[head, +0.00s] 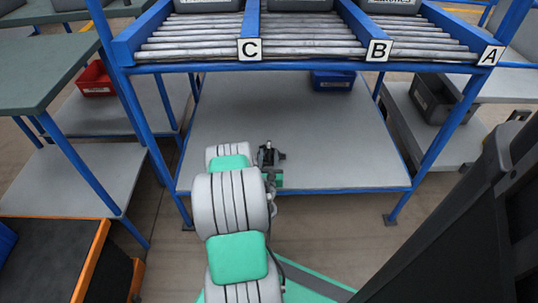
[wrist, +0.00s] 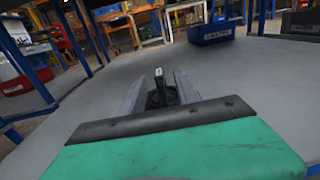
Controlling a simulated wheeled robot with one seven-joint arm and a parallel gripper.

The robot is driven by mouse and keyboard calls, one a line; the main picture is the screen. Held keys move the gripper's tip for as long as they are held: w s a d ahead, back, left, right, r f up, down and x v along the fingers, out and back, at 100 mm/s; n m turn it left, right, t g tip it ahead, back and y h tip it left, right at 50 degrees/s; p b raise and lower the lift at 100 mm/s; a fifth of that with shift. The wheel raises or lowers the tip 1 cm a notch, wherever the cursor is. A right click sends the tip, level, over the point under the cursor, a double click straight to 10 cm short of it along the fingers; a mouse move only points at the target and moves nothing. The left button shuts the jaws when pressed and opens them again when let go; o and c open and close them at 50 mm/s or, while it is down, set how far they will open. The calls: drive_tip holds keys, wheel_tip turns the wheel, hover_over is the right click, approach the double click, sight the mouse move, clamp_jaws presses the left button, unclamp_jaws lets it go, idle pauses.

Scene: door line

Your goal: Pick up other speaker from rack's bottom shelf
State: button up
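The rack's bottom shelf (head: 330,140) is a grey board in a blue frame. My arm reaches in over its front part in the head view. My gripper (wrist: 159,78) points across the shelf, its two grey fingers apart. A small black object (wrist: 161,95) with an upright, light-tipped post shows between the fingers in the wrist view. It also shows just ahead of my wrist in the head view (head: 268,153). I cannot tell whether it is the speaker, or whether the fingers touch it. The gripper's green body hides the near shelf.
A blue bin (head: 333,81) stands at the shelf's back right. Roller lanes marked C, B and A (head: 305,35) run above the shelf. Blue posts (head: 150,130) edge the rack. A red bin (head: 95,80) is at left, a dark bin (head: 432,100) at right. The shelf's middle is clear.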

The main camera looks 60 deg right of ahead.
sight(269, 151)
drive_tip(key=shift+f+x, duration=0.2)
drive_tip(key=shift+x, duration=2.6)
drive_tip(key=shift+w, duration=0.1)
drive_tip(key=shift+c, duration=0.5)
clamp_jaws()
